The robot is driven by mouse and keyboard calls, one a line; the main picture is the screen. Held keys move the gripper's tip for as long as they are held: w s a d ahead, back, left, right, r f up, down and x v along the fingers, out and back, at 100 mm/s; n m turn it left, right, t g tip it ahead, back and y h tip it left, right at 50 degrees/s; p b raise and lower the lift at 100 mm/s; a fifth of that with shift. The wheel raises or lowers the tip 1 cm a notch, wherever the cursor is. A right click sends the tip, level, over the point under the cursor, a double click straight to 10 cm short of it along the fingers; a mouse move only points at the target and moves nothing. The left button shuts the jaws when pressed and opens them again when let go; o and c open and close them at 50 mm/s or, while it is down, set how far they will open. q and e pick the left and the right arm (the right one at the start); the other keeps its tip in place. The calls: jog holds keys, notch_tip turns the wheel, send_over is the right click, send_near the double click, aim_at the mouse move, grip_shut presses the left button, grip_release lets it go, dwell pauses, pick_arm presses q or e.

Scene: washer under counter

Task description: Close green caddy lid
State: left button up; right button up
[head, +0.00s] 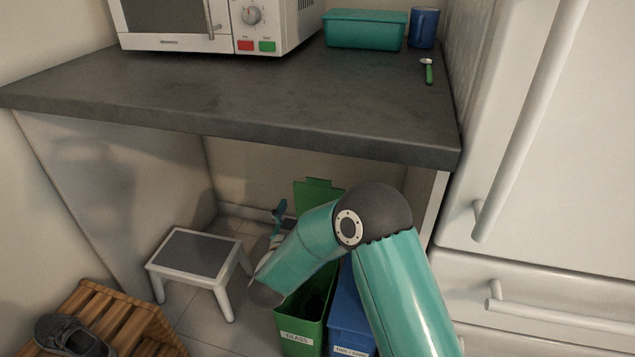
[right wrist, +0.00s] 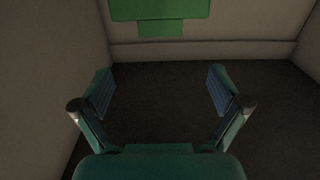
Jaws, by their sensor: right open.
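The green caddy (head: 297,335), labelled GLASS, stands on the floor under the counter. Its green lid (head: 319,190) is up, raised at the back of the caddy. My right arm crosses in front and hides part of the caddy's opening. My right gripper (head: 278,214) is partly hidden behind my arm, to the left of the lid. In the right wrist view, the gripper (right wrist: 161,88) is open and empty, with its fingers wide apart. The lid (right wrist: 160,9) shows at the top edge there, beyond the fingertips and apart from them. My left gripper is not in view.
A blue caddy (head: 346,318) stands right beside the green one. A step stool (head: 198,256) is at the left, with a wooden crate (head: 125,325) and shoe in front. The dark countertop (head: 240,105) overhangs the caddies. A white fridge (head: 560,180) is at the right.

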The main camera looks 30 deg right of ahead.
aim_at(318, 181)
jog(key=b+x, duration=0.2)
jog(key=x, duration=1)
jog(key=shift+w+f, duration=0.1)
jog(key=shift+w, duration=0.05)
